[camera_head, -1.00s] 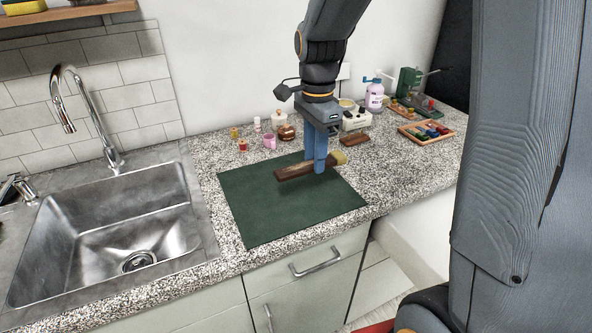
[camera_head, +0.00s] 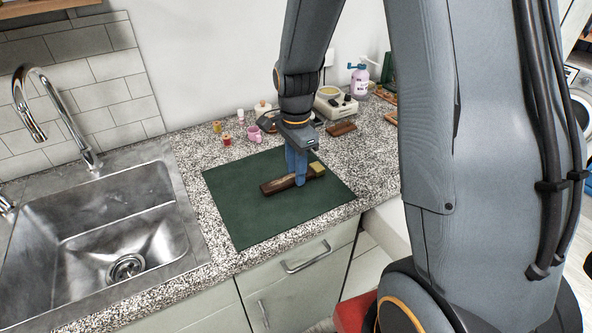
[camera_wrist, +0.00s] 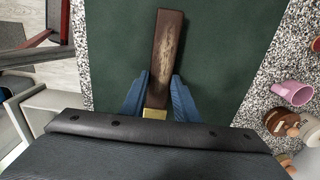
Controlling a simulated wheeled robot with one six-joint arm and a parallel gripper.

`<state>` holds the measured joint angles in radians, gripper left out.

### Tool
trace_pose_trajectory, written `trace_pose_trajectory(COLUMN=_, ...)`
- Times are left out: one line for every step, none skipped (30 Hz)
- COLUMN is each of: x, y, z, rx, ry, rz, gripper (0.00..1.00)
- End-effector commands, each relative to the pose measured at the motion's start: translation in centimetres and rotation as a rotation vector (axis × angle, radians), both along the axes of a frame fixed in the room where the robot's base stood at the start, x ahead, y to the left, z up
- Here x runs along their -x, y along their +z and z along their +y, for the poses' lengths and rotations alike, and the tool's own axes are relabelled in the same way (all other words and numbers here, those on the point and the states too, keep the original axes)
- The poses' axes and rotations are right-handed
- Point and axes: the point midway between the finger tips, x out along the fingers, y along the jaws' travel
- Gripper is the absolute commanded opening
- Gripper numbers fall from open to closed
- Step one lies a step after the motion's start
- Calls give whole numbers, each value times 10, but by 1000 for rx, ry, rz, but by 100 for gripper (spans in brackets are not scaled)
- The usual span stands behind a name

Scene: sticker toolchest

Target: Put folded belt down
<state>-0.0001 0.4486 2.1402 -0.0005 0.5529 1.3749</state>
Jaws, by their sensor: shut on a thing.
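The folded belt (camera_head: 277,186) is a dark brown strip with a yellowish end. It is at the dark green mat (camera_head: 252,216) on the counter, and I cannot tell whether it touches the mat. My gripper (camera_head: 299,181) points down and is shut on the belt near its yellowish end. In the wrist view the belt (camera_wrist: 166,50) extends away from between the blue fingers (camera_wrist: 158,100), over the mat (camera_wrist: 225,45). Part of the belt is hidden by the fingers.
A steel sink (camera_head: 110,225) lies left of the mat. Small jars and a pink cup (camera_head: 254,134) stand behind it. A brown block (camera_head: 341,128), a pale device (camera_head: 335,104) and a pump bottle (camera_head: 360,80) are at the back right. The mat's front is bare.

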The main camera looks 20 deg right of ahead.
Motion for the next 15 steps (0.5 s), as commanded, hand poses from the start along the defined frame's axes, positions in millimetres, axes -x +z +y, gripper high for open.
trace_pose_trajectory(x=1, y=-4, z=0, rx=0, ry=0, rz=2, gripper=2)
trace_pose_trajectory(x=1, y=-6, z=0, rx=0, ry=0, rz=1, gripper=2)
trace_pose_trajectory(x=0, y=-7, z=0, rx=0, ry=0, rz=0, gripper=2)
trace_pose_trajectory(x=0, y=-8, z=0, rx=0, ry=0, rz=0, gripper=2)
trace_pose_trajectory(x=0, y=-8, z=0, rx=0, ry=0, rz=-1, gripper=2)
trace_pose_trajectory(x=0, y=-8, z=0, rx=0, ry=0, rz=-1, gripper=2)
trace_pose_trajectory(x=0, y=-8, z=0, rx=0, ry=0, rz=-1, gripper=2)
trace_pose_trajectory(x=0, y=-8, z=0, rx=0, ry=0, rz=-1, gripper=2)
trace_pose_trajectory(x=0, y=-8, z=0, rx=0, ry=0, rz=-1, gripper=2)
trace_pose_trajectory(x=0, y=-8, z=0, rx=0, ry=0, rz=-1, gripper=2)
trace_pose_trajectory(x=0, y=-8, z=0, rx=0, ry=0, rz=-1, gripper=2)
trace_pose_trajectory(x=0, y=-9, z=0, rx=0, ry=0, rz=-1, gripper=2)
trace_pose_trajectory(x=0, y=-10, z=0, rx=0, ry=0, rz=0, gripper=2)
trace_pose_trajectory(x=0, y=-11, z=0, rx=0, ry=0, rz=0, gripper=2)
trace_pose_trajectory(x=0, y=-11, z=0, rx=0, ry=0, rz=0, gripper=31)
